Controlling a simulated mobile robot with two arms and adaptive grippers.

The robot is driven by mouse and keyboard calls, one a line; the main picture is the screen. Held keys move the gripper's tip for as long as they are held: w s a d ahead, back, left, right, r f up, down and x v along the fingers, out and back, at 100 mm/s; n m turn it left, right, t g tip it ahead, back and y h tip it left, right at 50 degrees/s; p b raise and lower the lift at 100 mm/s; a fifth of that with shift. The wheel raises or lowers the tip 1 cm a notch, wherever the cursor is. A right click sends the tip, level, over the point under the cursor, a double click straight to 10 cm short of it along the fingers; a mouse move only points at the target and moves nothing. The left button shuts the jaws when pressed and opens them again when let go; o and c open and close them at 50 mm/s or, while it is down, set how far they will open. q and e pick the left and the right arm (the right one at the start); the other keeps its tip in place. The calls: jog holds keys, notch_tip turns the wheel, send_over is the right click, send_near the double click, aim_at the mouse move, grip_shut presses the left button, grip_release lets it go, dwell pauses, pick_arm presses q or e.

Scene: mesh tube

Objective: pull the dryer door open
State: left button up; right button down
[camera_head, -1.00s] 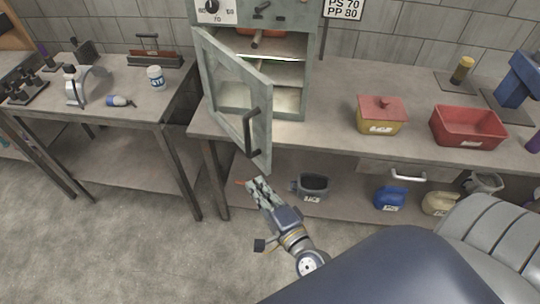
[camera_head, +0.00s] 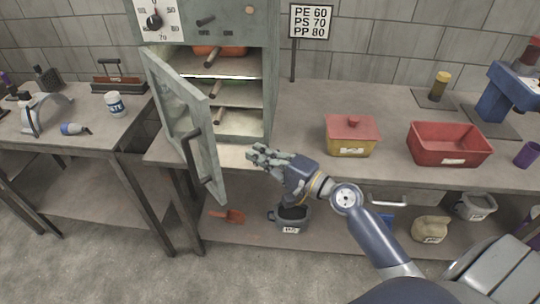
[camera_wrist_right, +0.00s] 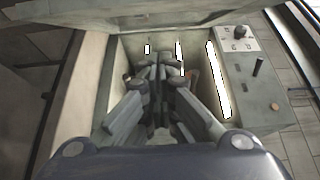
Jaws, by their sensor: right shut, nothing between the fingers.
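The dryer (camera_head: 267,80) is a grey-green cabinet with shelves inside, standing on the workbench. Its door (camera_head: 190,115) is hinged on the left and stands swung open toward me, with a dark bar handle (camera_head: 197,158) on its outer face. My right gripper (camera_head: 258,154) is shut and empty, to the right of the handle and door edge, in front of the lower opening; it touches neither handle nor door as far as I can tell. In the right wrist view the gripper (camera_wrist_right: 160,70) points into the open cabinet (camera_wrist_right: 205,60). My left gripper is out of view.
A yellow box with a red lid (camera_head: 351,136) and a red bin (camera_head: 450,144) stand on the bench to the right. A grey bucket (camera_head: 290,218) and an orange scoop (camera_head: 228,216) are on the lower shelf. A side table (camera_head: 80,125) stands left of the door.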

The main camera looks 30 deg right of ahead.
pick_arm(q)
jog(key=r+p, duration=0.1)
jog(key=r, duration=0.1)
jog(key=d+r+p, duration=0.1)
jog(key=p, duration=0.1)
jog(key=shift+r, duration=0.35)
pick_arm(e)
jog(key=w+a, duration=0.3)
jog(key=a, duration=0.3)
jog(key=shift+w, duration=0.15)
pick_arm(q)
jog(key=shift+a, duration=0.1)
